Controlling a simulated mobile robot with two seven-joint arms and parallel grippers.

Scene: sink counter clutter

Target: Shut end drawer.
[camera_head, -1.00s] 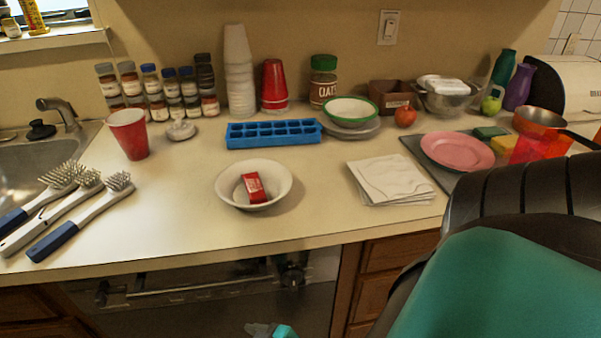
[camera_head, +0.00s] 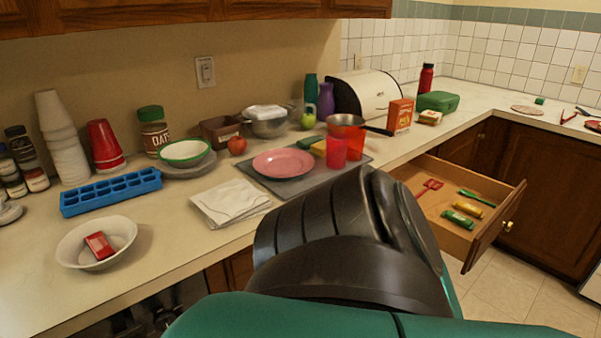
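The end drawer (camera_head: 493,222) is pulled open at the right, below the counter near the corner. Its wooden front faces right and carries a round brass knob (camera_head: 507,226). Inside lie a red utensil (camera_head: 430,186), a green utensil (camera_head: 477,197), a yellow item (camera_head: 467,209) and a green item (camera_head: 457,219). My dark and teal arm fills the lower middle of the view and hides part of the lower cabinets and the drawer's near side. Neither gripper shows in the head view.
A bread box (camera_head: 372,92) stands at the back. Tiled floor (camera_head: 500,282) is free beside the drawer.

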